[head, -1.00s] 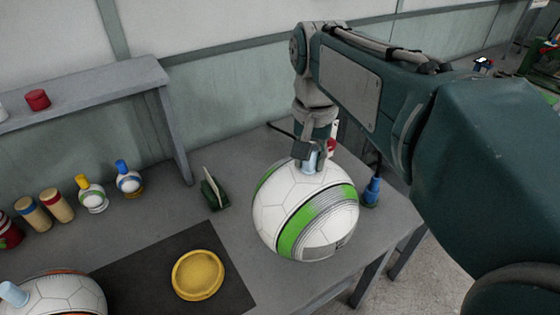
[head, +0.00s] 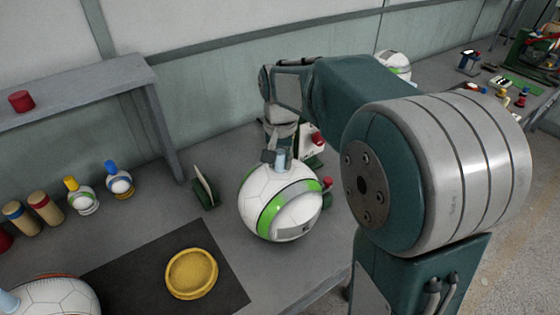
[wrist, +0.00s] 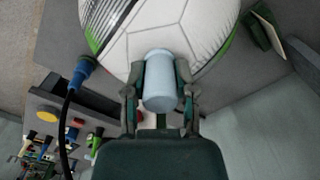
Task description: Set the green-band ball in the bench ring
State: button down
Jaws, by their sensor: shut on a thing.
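The green-band ball (head: 262,190) is white with a green band and a pale blue knob (head: 281,158) on top. My gripper (head: 275,160) is shut on this knob. In the wrist view the knob (wrist: 161,82) sits between both fingers of my gripper (wrist: 160,92), with the ball (wrist: 165,27) beyond. I cannot tell whether the ball touches the bench. The yellow ring (head: 191,274) lies empty on a dark mat (head: 125,273), left of and nearer than the ball.
Another white ball (head: 50,297) is at the bottom left. A small green stand (head: 204,188) is between the held ball and small knobbed balls (head: 119,181). A shelf (head: 85,90) is at the back left. A blue connector with a cable (wrist: 80,72) is beside the ball.

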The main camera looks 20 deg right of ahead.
jog(key=shift+f, duration=0.4)
jog(key=shift+c, duration=2.1)
grip_release()
jog(key=shift+f, duration=0.1)
